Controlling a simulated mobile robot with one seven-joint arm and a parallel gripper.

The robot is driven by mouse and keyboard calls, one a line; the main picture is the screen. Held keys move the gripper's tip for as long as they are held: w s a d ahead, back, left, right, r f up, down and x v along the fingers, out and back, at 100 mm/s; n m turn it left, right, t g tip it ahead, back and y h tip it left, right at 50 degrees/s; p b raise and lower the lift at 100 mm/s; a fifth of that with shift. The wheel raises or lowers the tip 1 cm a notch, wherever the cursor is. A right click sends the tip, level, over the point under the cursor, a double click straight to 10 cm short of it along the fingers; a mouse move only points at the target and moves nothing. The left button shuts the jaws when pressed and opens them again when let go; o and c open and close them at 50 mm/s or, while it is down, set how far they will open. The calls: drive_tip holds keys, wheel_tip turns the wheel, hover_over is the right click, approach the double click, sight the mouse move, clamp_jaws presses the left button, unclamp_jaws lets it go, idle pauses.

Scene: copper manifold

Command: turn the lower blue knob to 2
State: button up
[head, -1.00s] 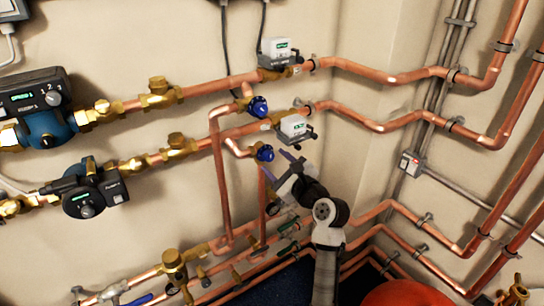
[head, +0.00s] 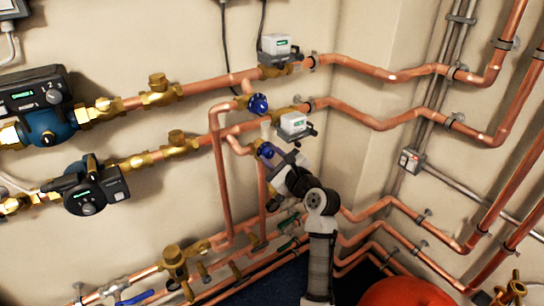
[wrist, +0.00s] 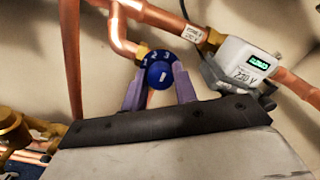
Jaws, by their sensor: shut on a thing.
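The lower blue knob (head: 266,151) sits on a brass valve body at the end of a short copper branch. In the wrist view the blue knob (wrist: 160,74) shows white digits, with 2 and 3 readable near its top, and a white bar mark on its face. My gripper (head: 273,156) reaches it from below right. In the wrist view the purple fingers of my gripper (wrist: 159,88) stand on either side of the knob, shut on it. The upper blue knob (head: 258,104) is on the pipe above, apart from my gripper.
A white actuator box (head: 293,123) with a green display sits close right of the knob, and it also shows in the wrist view (wrist: 245,62). A vertical copper pipe (head: 222,180) runs left of my gripper. A red vessel (head: 400,292) stands below right.

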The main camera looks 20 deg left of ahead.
drive_tip(key=n, duration=0.3)
drive_tip(key=shift+f+b, duration=0.1)
drive_tip(key=shift+b, duration=0.25)
drive_tip(key=n+b, duration=0.1)
drive_tip(key=n, duration=0.3)
drive_tip(key=shift+n+b, duration=0.3)
drive_tip(key=shift+n, duration=0.2)
drive_tip(key=o, duration=1)
drive_tip(key=shift+c, duration=0.2)
drive_tip(key=shift+s, duration=0.1)
drive_tip(key=b+v, duration=0.2)
drive_tip(key=v, duration=1.1)
drive_tip(key=shift+s+d, duration=0.2)
drive_tip(key=shift+d, duration=0.1)
